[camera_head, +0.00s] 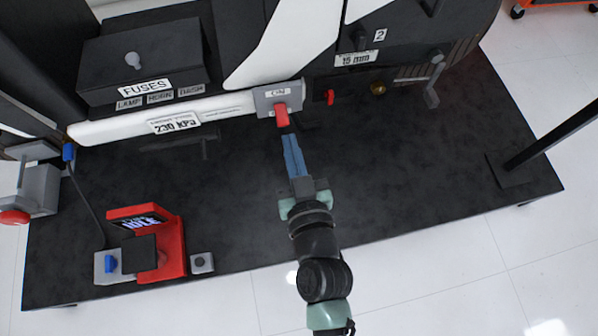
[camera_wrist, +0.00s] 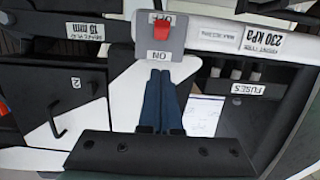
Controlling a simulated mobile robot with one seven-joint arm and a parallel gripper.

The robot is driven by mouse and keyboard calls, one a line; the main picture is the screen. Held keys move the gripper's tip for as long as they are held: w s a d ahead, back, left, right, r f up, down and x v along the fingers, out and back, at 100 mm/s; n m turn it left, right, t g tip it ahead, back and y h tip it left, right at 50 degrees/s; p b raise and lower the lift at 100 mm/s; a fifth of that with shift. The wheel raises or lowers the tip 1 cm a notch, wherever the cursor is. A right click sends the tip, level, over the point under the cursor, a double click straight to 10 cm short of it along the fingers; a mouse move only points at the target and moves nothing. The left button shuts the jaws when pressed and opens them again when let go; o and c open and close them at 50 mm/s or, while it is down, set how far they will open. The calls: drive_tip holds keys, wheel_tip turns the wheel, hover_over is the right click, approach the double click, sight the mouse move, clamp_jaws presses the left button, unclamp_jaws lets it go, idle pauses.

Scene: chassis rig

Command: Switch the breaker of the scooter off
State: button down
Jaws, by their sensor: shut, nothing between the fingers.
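The breaker is a grey plate (camera_head: 265,101) with a red lever (camera_head: 281,115) on the scooter's white lower rail. In the wrist view the plate (camera_wrist: 173,43) appears upside down. Its ON label is clear of the lever, and the red lever (camera_wrist: 162,27) lies over the OFF side, partly covering that label. My gripper (camera_head: 285,131) has blue fingers, shut together and empty. In the head view the tips are right at the lower end of the lever. In the wrist view the fingertips (camera_wrist: 161,72) are close to the plate's ON edge. I cannot tell whether they touch anything.
A black fuse box (camera_head: 145,62) is left of the breaker. A small red knob (camera_head: 330,97) and a brass knob (camera_head: 378,88) are to its right. A red device (camera_head: 172,250) stands at the front left of the dark bench (camera_head: 400,180). The bench's front middle is mostly clear.

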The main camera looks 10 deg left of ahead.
drive_tip(key=shift+s+d+f, duration=0.15)
drive_tip(key=shift+s+d, duration=0.1)
drive_tip(key=shift+s, duration=0.55)
drive_tip(key=shift+s+d+f, duration=0.2)
drive_tip(key=shift+s+d, duration=0.1)
drive_tip(key=shift+s, duration=0.45)
drive_tip(key=shift+s+d+f, duration=0.15)
drive_tip(key=shift+s+d, duration=0.1)
drive_tip(key=shift+s, duration=0.55)
